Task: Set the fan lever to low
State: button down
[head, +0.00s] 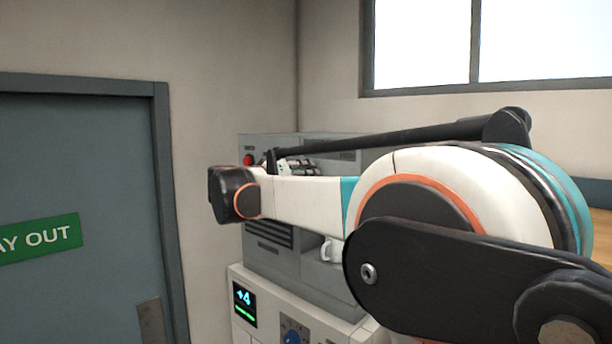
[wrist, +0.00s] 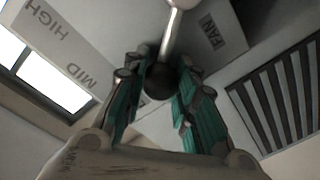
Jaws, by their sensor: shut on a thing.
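A pale scale plate (wrist: 63,50) at the left reads HIGH and MID. No LOW mark shows; the plate's lower end runs behind my left finger. A FAN label (wrist: 212,33) is right of the shaft. I cannot tell which mark the lever stands at. In the head view my arm hides the lever.
In the head view, a grey machine (head: 265,262) with a red button (head: 249,159) stands behind my arm. A white mug (head: 329,250) is in its recess. A blue-grey door (head: 75,150) is at the left.

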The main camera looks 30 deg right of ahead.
jog(key=shift+w, duration=0.1)
jog(key=c, duration=1.2)
grip_release()
jog(key=shift+w+a, duration=0.1)
jog(key=shift+c, duration=0.2)
jog(key=shift+w+f, duration=0.1)
jog(key=shift+w, duration=0.05)
jog(key=shift+s, duration=0.2)
jog(key=v, duration=1.2)
